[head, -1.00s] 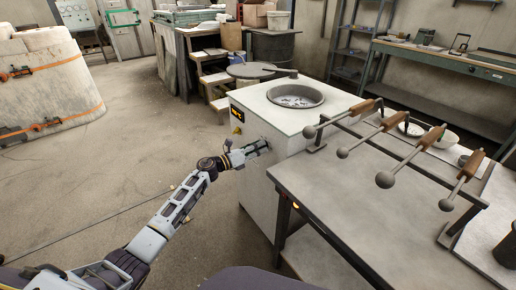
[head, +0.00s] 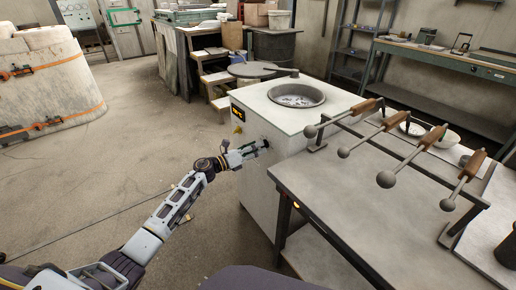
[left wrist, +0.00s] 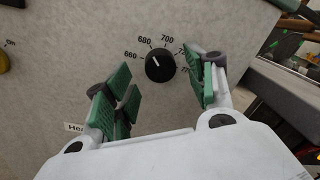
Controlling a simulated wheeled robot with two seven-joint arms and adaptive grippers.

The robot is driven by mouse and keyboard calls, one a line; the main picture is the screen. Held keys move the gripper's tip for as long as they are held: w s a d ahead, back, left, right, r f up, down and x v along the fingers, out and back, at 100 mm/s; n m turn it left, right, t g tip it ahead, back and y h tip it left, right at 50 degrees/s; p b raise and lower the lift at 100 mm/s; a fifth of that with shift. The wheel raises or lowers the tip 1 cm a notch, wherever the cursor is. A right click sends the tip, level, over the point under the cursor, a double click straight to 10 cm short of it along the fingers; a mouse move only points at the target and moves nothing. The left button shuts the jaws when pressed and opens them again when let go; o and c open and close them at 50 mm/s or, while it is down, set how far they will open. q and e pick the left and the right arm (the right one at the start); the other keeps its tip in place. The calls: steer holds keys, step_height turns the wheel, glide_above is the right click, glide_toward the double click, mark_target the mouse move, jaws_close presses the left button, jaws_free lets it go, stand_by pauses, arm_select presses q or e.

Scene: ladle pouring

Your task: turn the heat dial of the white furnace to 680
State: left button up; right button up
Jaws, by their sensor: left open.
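The white furnace (head: 262,121) stands ahead, with a round opening in its top. Its black heat dial (left wrist: 160,65) is on the front panel, ringed by marks reading 660, 680, 700 and more to the right. A pale mark on the dial points up and left, toward the 660–680 side; I cannot tell the exact value. My left gripper (head: 258,147) is at the front panel, open. In the left wrist view its green-padded fingers stand on either side of the dial, apart from it. My right gripper is not in view.
A small orange-lit display (head: 238,114) and a yellow knob (left wrist: 4,62) marked "on" sit left of the dial. A metal table (head: 370,190) with several wooden-handled ladles (head: 405,157) stands close on the right. The floor left of my arm is open.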

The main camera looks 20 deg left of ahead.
arm_select(q)
steer(key=v, duration=1)
steer(key=shift+s+a, duration=0.2)
stand_by(0.7)
